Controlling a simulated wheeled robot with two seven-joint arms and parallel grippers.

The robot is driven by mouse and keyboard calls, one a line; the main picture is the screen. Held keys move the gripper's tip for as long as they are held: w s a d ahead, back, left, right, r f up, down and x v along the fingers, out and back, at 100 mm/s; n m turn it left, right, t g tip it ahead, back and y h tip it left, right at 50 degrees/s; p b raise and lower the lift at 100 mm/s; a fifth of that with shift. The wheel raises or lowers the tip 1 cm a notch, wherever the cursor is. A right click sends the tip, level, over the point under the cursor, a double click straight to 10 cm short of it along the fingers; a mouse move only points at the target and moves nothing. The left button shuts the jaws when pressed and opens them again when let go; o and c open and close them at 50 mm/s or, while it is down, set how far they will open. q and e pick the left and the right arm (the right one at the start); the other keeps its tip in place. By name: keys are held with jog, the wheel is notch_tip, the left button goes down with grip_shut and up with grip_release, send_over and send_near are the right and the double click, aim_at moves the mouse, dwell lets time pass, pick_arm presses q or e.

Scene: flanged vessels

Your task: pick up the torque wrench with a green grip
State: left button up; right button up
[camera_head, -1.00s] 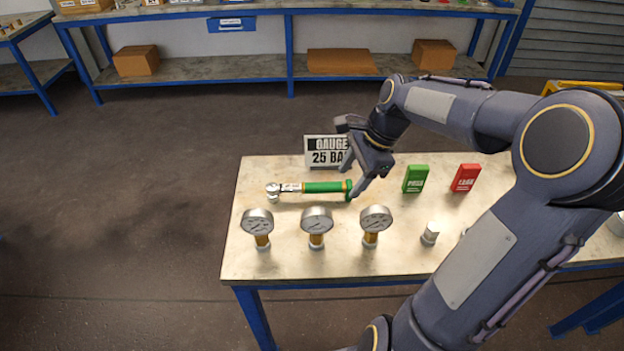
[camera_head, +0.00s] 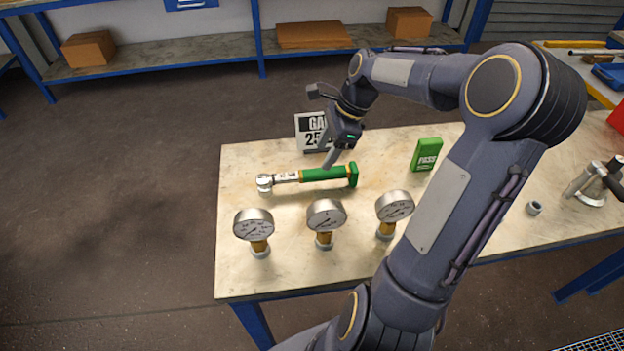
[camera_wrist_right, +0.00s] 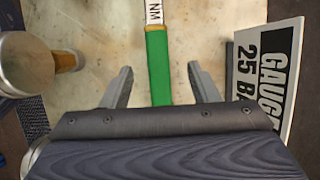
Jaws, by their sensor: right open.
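The torque wrench with a green grip (camera_head: 322,174) lies flat on the table, its metal head (camera_head: 265,183) to the left and its green end to the right. My right gripper (camera_head: 328,163) is just above and behind the green grip. In the right wrist view, the green grip (camera_wrist_right: 158,68) runs between the two open fingers (camera_wrist_right: 160,85), with a gap on each side. The gripper is empty. The wrist body hides the grip's end in that view. My left gripper is not in view.
Three gauges (camera_head: 254,225) stand in front of the wrench. A "GAUGE 25 BAR" sign (camera_head: 308,133) stands close behind the gripper and shows beside it in the wrist view (camera_wrist_right: 268,75). A green PASS block (camera_head: 426,154) stands to the right. Table to the wrench's left is narrow.

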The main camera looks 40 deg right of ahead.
aim_at(315, 171)
jog(key=x, duration=0.7)
jog(key=shift+s+a+f, duration=0.15)
jog(key=c, duration=1.2)
